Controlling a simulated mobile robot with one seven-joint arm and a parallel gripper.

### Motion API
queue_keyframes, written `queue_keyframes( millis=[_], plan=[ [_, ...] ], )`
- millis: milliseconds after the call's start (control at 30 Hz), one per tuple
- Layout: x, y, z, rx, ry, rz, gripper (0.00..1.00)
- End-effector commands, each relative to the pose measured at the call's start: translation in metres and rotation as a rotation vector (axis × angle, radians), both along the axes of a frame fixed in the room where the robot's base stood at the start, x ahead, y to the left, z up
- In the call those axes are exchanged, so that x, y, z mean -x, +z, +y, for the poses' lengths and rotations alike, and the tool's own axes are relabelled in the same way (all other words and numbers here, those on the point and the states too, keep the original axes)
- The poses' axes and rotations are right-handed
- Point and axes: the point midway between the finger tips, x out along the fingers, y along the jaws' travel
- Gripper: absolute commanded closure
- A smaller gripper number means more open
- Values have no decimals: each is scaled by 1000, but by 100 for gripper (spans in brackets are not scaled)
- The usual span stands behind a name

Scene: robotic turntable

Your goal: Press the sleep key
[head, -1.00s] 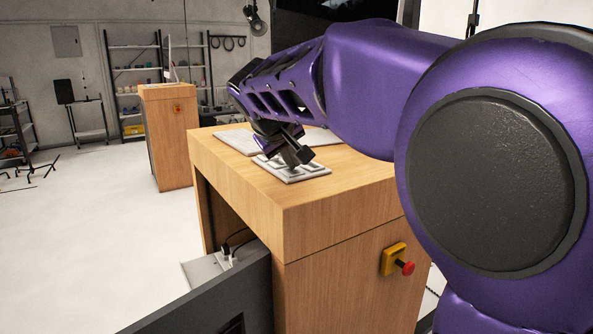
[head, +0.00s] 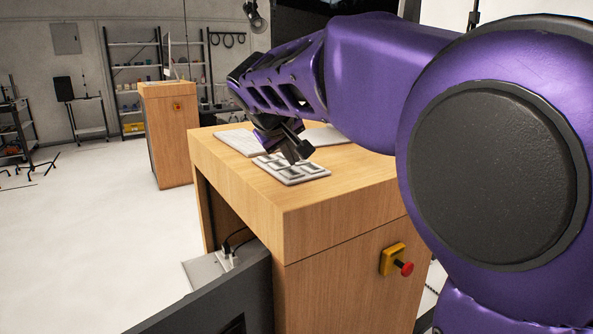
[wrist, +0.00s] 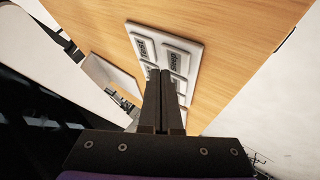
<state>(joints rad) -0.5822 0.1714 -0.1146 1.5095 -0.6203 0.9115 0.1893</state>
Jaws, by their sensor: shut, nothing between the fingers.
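A pale key panel (head: 312,175) with several large grey keys lies on the wooden desk (head: 330,205). My gripper (head: 301,156) is shut and empty, pointing down over the panel's far right side in the head view. The fingertips seem slightly above the keys, but the gap is hard to judge. In the wrist view the shut fingers (wrist: 163,75) cover part of the panel (wrist: 135,35). Two columns of keys show there, with dark lettering on several.
A white keyboard (head: 238,142) lies behind the panel. A yellow box with a red button (head: 397,262) is on the desk's front side. A dark panel (head: 225,300) stands at the near left. Another wooden desk (head: 168,135) stands farther back; the floor between is clear.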

Motion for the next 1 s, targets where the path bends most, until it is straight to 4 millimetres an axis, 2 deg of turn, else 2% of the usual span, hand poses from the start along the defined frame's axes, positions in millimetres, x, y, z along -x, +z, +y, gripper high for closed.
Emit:
queue_keyframes(
  millis=[233, 667, 1000],
  plan=[
    [0, 7, 0, 0, 1, -1, 100],
    [0, 49, 0, -1, 0, -1, 100],
    [0, 50, 0, 0, 1, -1, 100]
  ],
)
